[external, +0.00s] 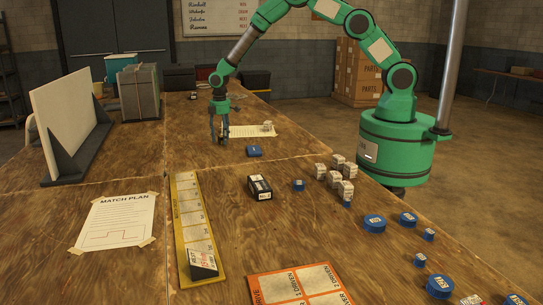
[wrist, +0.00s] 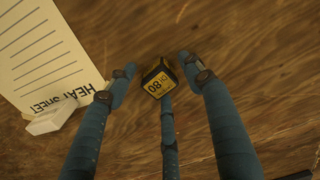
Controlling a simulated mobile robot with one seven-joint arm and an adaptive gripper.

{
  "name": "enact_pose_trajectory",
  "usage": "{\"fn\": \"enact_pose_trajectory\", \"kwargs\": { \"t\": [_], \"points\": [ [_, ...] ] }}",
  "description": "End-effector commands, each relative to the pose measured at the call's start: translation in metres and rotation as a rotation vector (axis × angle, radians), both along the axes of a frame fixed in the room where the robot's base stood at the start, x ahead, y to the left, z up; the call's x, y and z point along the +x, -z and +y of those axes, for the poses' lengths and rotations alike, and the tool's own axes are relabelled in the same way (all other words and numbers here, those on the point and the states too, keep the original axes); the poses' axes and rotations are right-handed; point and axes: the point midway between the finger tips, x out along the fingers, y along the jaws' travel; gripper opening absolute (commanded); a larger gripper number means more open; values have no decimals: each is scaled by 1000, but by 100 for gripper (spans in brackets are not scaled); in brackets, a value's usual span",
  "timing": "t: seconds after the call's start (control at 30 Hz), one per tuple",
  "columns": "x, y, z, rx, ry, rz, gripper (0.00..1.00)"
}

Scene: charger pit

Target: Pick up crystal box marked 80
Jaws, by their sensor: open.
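The crystal box marked 80 (wrist: 158,85) is a small dark box with a yellow label. In the wrist view it sits on the wooden table at upper centre, between my spread fingertips. My gripper (wrist: 156,73) is open, with one finger left of the box, one right, and a third finger just below it in the picture. Gaps show between the box and the left and right fingers; I cannot tell whether the third touches it. In the external view my gripper (external: 219,127) points down at the far table, and the box cannot be made out there.
A heat sheet (wrist: 42,55) with a pale block (wrist: 48,120) on its edge lies to the left in the wrist view. In the external view a blue item (external: 254,151) lies near my gripper. A white panel (external: 70,122) stands at left.

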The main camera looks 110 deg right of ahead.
Motion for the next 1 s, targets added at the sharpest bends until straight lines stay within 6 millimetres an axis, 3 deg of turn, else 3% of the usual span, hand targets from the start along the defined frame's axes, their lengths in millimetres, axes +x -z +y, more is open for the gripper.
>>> {"fn": "enact_pose_trajectory", "kwargs": {
  "t": [0.2,0.4,0.77,1.0],
  "points": [
    [0,0,0,0,0,0,52],
    [0,0,0,0,0,0,12],
    [0,-1,0,0,0,0,12],
    [0,-12,0,0,0,0,12]
  ]
}}
